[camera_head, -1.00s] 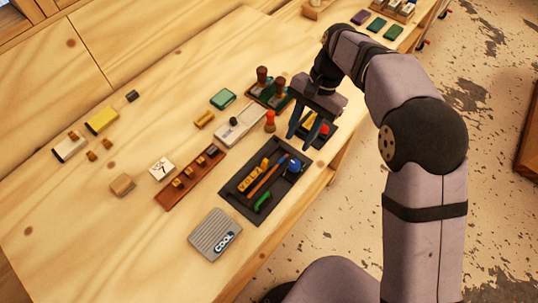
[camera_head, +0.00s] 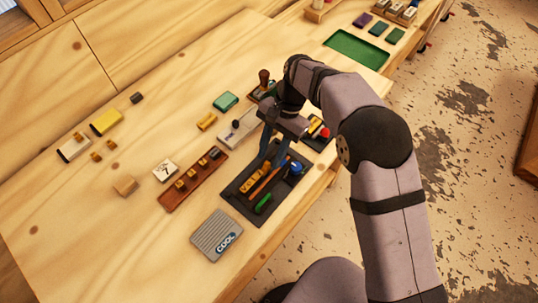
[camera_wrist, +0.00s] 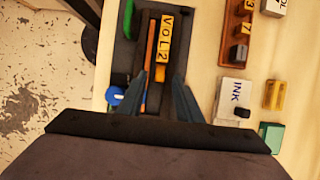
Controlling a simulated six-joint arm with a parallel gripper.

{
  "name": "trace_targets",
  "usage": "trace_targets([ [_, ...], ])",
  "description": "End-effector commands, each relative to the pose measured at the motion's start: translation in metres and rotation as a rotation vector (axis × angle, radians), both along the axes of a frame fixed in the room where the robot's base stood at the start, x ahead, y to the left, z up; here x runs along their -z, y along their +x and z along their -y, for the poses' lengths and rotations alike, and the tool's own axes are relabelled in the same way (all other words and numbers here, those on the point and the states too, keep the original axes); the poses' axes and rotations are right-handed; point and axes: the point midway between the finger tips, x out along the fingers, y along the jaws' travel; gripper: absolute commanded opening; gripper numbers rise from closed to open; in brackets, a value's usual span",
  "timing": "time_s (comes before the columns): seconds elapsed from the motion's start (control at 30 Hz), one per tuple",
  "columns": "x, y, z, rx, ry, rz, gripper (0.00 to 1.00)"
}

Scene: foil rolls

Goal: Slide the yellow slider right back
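My gripper (camera_head: 265,160) is over the far end of the dark tray (camera_head: 236,201), fingers pointing down. In the wrist view its fingertips (camera_wrist: 163,75) are apart, on either side of a small yellow piece (camera_wrist: 160,73). This piece is at the end of a row of yellow lettered blocks (camera_wrist: 165,38) reading "VOL2". I cannot tell whether the fingers touch it, or whether it is the slider. An orange-brown stick (camera_wrist: 149,45) lies beside the row. The row also shows in the head view (camera_head: 250,182), partly hidden by my gripper.
The tray also holds a green piece (camera_head: 263,204) and a blue round piece (camera_head: 295,168). A box with a red button (camera_head: 323,132) stands close behind. A brown rack (camera_head: 190,180), a grey COOL block (camera_head: 216,236) and an INK block (camera_wrist: 233,97) are nearby.

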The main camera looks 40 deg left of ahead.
Motion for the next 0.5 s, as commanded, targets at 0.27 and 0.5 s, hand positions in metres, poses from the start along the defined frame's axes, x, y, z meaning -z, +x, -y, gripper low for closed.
trace_targets([
  [0.27,0.017,-0.007,0.0,-0.001,-0.001,0.0,0.32],
  [0.5,0.019,-0.008,0.0,-0.001,0.0,0.0,0.32],
])
